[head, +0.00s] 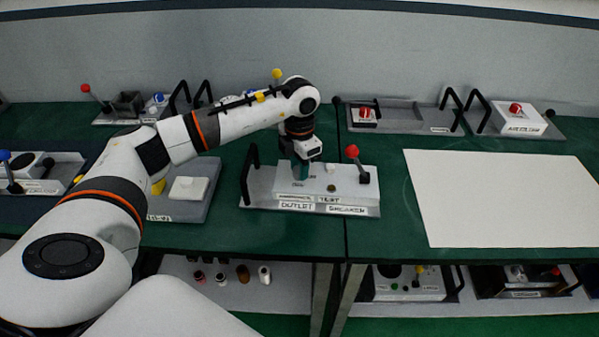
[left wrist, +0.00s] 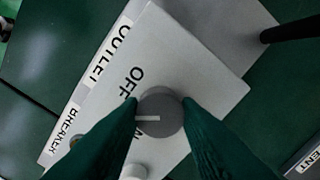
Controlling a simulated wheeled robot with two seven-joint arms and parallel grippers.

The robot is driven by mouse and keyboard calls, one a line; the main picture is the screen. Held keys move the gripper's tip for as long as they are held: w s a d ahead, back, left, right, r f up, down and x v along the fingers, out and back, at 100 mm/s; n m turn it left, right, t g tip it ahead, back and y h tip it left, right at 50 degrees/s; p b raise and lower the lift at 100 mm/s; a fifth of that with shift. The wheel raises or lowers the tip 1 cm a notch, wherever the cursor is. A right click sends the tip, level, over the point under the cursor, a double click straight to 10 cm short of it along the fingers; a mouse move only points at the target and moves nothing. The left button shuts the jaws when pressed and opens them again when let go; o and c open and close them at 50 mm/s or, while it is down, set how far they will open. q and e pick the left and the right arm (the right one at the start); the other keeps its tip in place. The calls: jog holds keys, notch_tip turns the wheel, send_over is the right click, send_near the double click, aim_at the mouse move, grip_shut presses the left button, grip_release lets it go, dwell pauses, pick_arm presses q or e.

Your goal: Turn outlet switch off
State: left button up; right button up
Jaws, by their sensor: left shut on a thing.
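The outlet switch is a round grey knob (left wrist: 160,104) with a white pointer line, on a white box (head: 330,187) labelled OUTLET and BREAKER. My left gripper (head: 300,170) points down over the box's left part. In the left wrist view its two green fingers (left wrist: 164,122) close on the knob from both sides. The pointer line points left in that view. The OFF label shows beside the knob, and another label is mostly hidden by a finger. In the head view the gripper hides the knob. My right gripper is not in view.
A red-tipped lever (head: 353,152) stands on the box's right side. A black handle (head: 250,172) rises at the left of its grey base plate. A white sheet (head: 510,200) lies flat on the right. Other device panels stand along the back and left of the green table.

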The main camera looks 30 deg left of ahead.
pick_arm(q)
jog(key=m+b, duration=0.2)
jog(key=m, duration=0.1)
jog(key=shift+f+m, duration=0.15)
jog(key=shift+m, duration=0.15)
jog(key=shift+m+b, duration=1.25)
jog(key=shift+m, duration=0.65)
jog(key=o, duration=1)
jog(key=shift+r, duration=0.2)
notch_tip(320, 180, up, 12)
jog(key=shift+b, duration=0.95)
